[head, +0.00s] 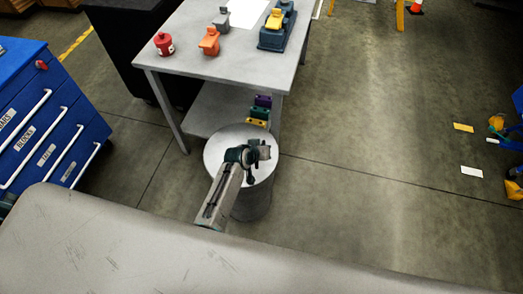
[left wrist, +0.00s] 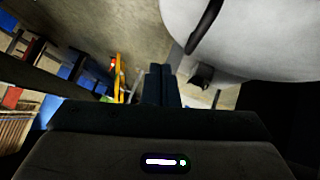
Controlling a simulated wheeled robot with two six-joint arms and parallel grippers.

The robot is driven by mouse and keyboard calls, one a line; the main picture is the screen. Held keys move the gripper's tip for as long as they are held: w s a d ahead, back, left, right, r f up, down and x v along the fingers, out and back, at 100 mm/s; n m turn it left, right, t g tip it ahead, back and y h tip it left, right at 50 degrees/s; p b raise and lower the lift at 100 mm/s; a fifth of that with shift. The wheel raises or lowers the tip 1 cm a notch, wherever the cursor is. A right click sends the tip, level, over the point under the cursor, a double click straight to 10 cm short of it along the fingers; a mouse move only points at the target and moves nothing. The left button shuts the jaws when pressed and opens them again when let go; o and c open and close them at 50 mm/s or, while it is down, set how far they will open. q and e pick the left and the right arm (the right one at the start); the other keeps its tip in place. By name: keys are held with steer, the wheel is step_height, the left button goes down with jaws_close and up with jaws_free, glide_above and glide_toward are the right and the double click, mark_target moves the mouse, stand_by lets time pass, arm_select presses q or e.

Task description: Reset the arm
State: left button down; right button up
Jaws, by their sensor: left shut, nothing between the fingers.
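My left arm comes in over the edge of the grey surface in the head view, and its gripper (head: 264,152) shows small over a pale round drum-like top (head: 222,142). In the left wrist view the two dark fingers of the left gripper (left wrist: 161,72) lie side by side, shut, with nothing between them. A large pale rounded surface (left wrist: 255,35) with a dark curved piece fills the upper right there; I cannot tell whether it is part of me. My right arm and gripper are not in view.
A wide grey scratched surface (head: 110,245) fills the foreground. A blue drawer cabinet (head: 50,115) stands left. The floor on the right is mostly clear.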

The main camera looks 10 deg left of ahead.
arm_select(q)
steer(key=s+r, duration=0.5)
steer(key=s+a+f+g+y+b, duration=0.1)
steer(key=s+a+f+g, duration=0.15)
steer(key=s+f, duration=0.8)
steer(key=s+a+f+g+y, duration=0.1)
steer(key=s+a+f, duration=0.45)
steer(key=f, duration=0.85)
steer(key=s+a+f+g, duration=0.1)
steer(key=s+a+f, duration=0.2)
steer(key=s, duration=0.7)
steer(key=s+a+f+m+g+y, duration=0.1)
steer(key=s+a+f, duration=0.3)
steer(key=s, duration=0.6)
steer(key=s+a+f+g+y, duration=0.1)
steer(key=s+a+f+g, duration=0.1)
steer(key=s+f, duration=0.5)
steer(key=s+a, duration=0.1)
steer(key=s, duration=0.3)
steer(key=shift+a+m, duration=0.2)
steer(key=shift+m, duration=0.1)
steer(key=shift+f, duration=0.1)
